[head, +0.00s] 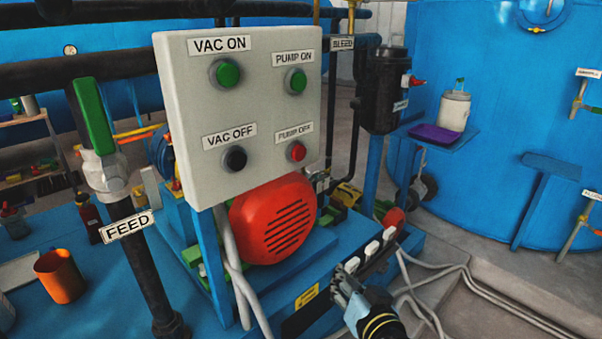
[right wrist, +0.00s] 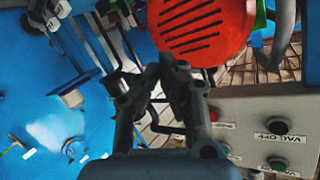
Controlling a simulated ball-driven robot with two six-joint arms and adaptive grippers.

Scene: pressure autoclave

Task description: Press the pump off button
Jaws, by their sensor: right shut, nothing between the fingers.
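The pump off button (head: 296,151) is a red button at the lower right of a grey control panel (head: 172,110), under the label PUMP OFF. In the right wrist view the red button (right wrist: 214,115) shows just right of my fingers, with the panel (right wrist: 246,105) upside down. My right gripper (head: 342,272) is shut and empty, below and right of the panel in the head view, apart from the button. It shows in the middle of the right wrist view (right wrist: 171,66). My left gripper is not in view.
A green pump on button (head: 296,81) is above the red one. A green vac on button (head: 228,73) and black vac off button (head: 235,158) are to the left. A red motor cover (head: 273,220) is below the panel. A black canister (head: 382,92) stands to the right.

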